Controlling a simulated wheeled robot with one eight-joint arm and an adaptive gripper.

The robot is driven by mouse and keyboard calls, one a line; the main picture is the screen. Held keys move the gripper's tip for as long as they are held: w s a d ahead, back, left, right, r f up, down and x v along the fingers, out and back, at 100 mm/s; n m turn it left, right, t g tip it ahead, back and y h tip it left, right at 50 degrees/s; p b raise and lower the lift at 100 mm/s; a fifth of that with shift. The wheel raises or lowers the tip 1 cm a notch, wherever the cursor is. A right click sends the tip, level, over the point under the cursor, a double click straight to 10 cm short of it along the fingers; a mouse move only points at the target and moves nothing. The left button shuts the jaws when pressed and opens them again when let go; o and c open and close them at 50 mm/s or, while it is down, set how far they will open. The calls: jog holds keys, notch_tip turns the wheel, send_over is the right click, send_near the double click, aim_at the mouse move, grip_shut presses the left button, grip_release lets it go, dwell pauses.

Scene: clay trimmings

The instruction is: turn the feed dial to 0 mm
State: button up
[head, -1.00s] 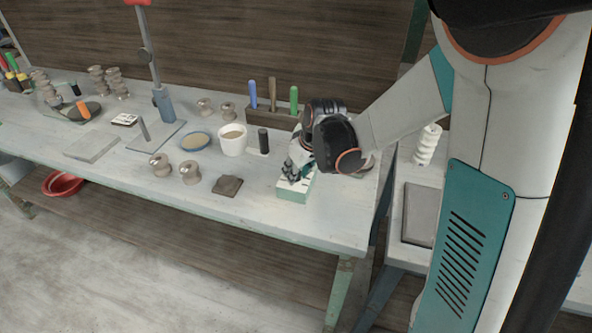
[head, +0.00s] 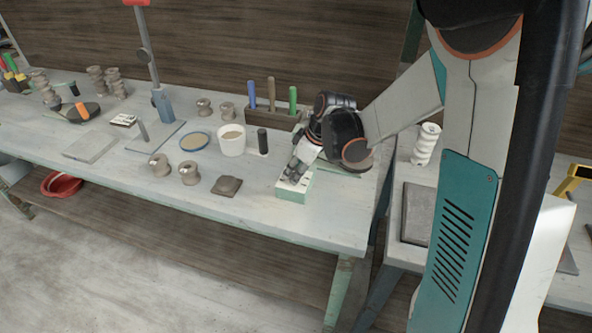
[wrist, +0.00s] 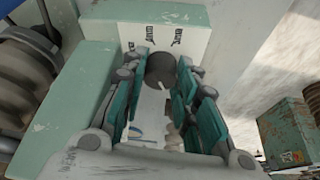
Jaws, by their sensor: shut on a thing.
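The feed dial (wrist: 160,68) is a dark grey round knob with a short white mark near its lower edge in the wrist view. It sits on the white face of a pale green box (wrist: 78,95), which stands near the front right of the bench in the head view (head: 292,194). Small dark labels (wrist: 177,38) are printed above the dial, too small to read. My gripper (wrist: 167,62) is shut on the dial, with one teal-padded finger on each side. In the head view my gripper (head: 294,172) hides the dial.
A brown flat block (head: 227,186) lies left of the box. A white cup (head: 232,143), a dark cylinder (head: 263,141) and a tool rack (head: 270,118) stand behind. The bench's front edge (head: 270,238) is close in front of the box.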

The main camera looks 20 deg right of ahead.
jog(key=o, duration=1.1)
jog(key=shift+c, duration=0.2)
